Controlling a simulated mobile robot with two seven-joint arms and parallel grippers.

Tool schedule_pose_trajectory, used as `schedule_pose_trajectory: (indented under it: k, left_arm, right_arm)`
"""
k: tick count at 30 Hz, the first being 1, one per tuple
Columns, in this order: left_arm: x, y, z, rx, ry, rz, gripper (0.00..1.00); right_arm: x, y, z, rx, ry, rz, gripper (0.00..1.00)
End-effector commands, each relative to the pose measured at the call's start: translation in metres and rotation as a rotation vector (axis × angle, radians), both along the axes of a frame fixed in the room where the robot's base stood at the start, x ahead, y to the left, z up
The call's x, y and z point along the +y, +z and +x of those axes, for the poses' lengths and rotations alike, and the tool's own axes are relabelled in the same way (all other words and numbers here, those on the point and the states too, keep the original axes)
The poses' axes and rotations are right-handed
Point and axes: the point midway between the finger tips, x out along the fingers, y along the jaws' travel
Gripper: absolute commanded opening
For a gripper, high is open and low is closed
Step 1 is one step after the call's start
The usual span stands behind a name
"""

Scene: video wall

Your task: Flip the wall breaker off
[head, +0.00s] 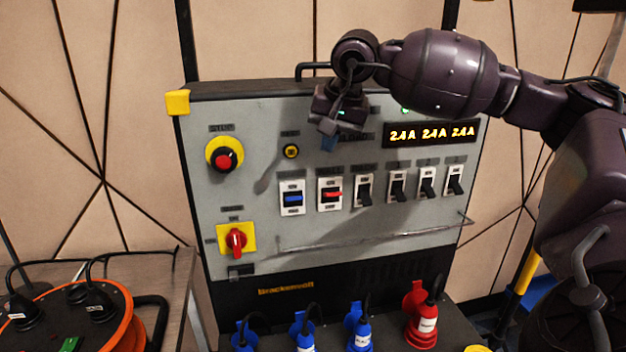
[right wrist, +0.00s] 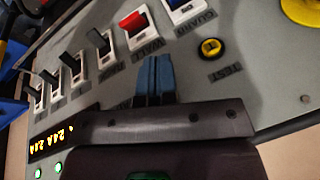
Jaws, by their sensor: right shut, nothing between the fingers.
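The wall breaker, a white switch with a red lever, is in the row on the grey panel in the head view (head: 330,194). It also shows in the right wrist view (right wrist: 136,24), beside a label reading WALL. I cannot tell for sure which way its lever is set. My right gripper (head: 328,142) is shut and empty, above the row of switches in the head view. In the right wrist view its blue fingertips (right wrist: 154,72) are together, apart from the red lever and near its label. My left gripper is not in view.
A blue-lever breaker (head: 292,198) labelled GUARD sits left of the red one; several black-lever breakers (head: 364,190) sit right. A yellow test button (head: 291,151), a red stop button (head: 226,160) and a red rotary switch (head: 236,241) are on the panel. A thin rail (head: 370,238) runs below.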

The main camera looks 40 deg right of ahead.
Motion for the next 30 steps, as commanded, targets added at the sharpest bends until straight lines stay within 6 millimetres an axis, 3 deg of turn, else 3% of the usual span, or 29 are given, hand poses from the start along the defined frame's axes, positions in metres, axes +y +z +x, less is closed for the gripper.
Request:
schedule_pose_trajectory:
  k: [4, 9, 25, 30]
  left_arm:
    - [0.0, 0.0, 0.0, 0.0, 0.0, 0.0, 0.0]
    - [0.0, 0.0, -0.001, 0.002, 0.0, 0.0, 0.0]
    - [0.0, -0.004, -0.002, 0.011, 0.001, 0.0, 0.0]
    - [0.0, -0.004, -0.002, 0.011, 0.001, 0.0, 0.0]
  right_arm:
    - [-0.016, -0.002, -0.009, 0.066, 0.102, -0.14, 0.0]
    - [-0.022, -0.003, -0.016, 0.121, 0.195, -0.207, 0.0]
    - [-0.022, -0.004, -0.017, 0.127, 0.246, -0.222, 0.0]
    - [-0.023, -0.014, -0.014, 0.13, 0.246, -0.22, 0.0]
